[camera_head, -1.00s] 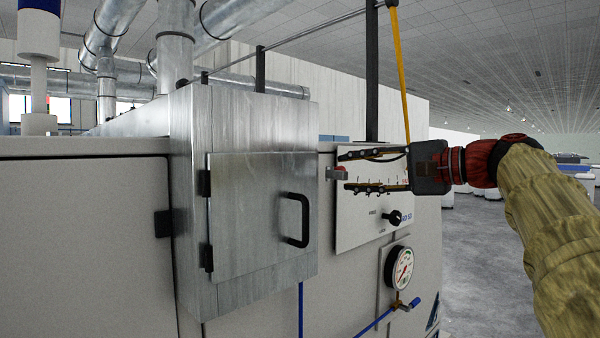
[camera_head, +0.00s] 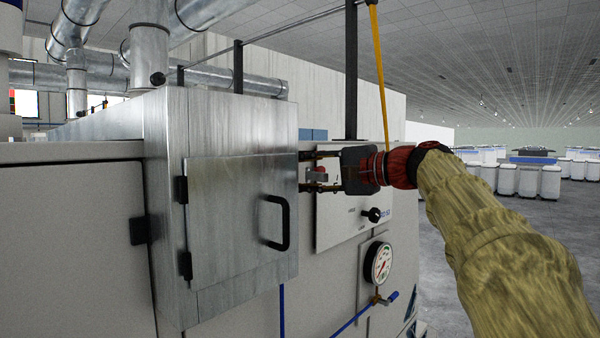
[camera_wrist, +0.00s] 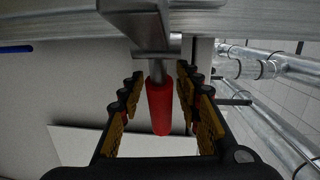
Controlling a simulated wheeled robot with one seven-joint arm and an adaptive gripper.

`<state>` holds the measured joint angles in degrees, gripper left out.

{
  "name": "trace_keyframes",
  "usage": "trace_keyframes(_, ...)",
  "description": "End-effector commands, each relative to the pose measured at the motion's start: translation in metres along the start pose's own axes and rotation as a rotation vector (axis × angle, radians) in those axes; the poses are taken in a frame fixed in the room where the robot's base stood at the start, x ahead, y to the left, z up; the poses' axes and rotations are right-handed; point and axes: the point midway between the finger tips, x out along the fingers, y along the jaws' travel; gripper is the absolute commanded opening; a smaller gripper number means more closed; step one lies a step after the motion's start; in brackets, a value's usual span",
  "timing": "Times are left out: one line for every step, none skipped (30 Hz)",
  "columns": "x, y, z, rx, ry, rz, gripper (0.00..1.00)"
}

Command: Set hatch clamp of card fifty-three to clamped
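The hatch clamp is a small metal clamp with a red grip (camera_wrist: 159,108), on the right side of the metal hatch box (camera_head: 228,110). In the head view the red part (camera_head: 319,173) shows small between my fingers. My gripper (camera_head: 303,171) is open, with one finger above and one below the clamp. In the wrist view my gripper (camera_wrist: 160,100) has yellow-padded fingers on both sides of the red grip, with a gap on each side. The hatch door (camera_head: 240,215) with its black handle (camera_head: 277,222) looks shut.
Right of the hatch box are a white panel with a black knob (camera_head: 372,215), a pressure gauge (camera_head: 378,262) and a blue-handled valve (camera_head: 391,297). A yellow strap (camera_head: 379,75) hangs behind my wrist. Open floor with several white cans (camera_head: 527,180) lies to the right.

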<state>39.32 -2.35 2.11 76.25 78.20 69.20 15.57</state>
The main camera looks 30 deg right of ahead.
Motion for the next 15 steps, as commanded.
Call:
trace_keyframes(-0.0001,0.0002,-0.0001,0.000,0.000,0.000,0.34)
trace_keyframes(-0.0001,0.0002,-0.0001,0.000,0.000,0.000,0.34)
trace_keyframes(-0.0002,0.0002,-0.0001,0.000,0.000,0.000,0.34)
trace_keyframes(-0.0002,0.0002,-0.0002,0.000,0.000,0.000,0.33)
trace_keyframes(-0.0003,0.0002,-0.0001,0.000,0.000,0.000,0.32)
trace_keyframes(-0.0003,0.0002,-0.0001,0.000,0.000,0.000,0.29)
trace_keyframes(-0.0003,0.0001,-0.0001,0.000,0.000,0.000,0.28)
trace_keyframes(-0.0003,0.0001,-0.0001,0.000,0.000,0.000,0.26)
trace_keyframes(-0.0004,0.0001,-0.0001,0.000,0.000,0.000,0.24)
trace_keyframes(-0.0004,0.0001,-0.0001,0.000,0.001,0.000,0.22)
trace_keyframes(-0.0004,0.0001,-0.0001,0.000,0.000,0.000,0.20)
trace_keyframes(-0.0004,0.0001,-0.0002,0.000,0.001,0.000,0.18)
trace_keyframes(-0.0004,0.0001,-0.0001,0.000,0.000,0.000,0.16)
trace_keyframes(-0.0005,0.0001,-0.0001,0.000,0.001,0.000,0.14)
trace_keyframes(-0.0005,0.0001,-0.0001,0.000,0.001,0.000,0.12)
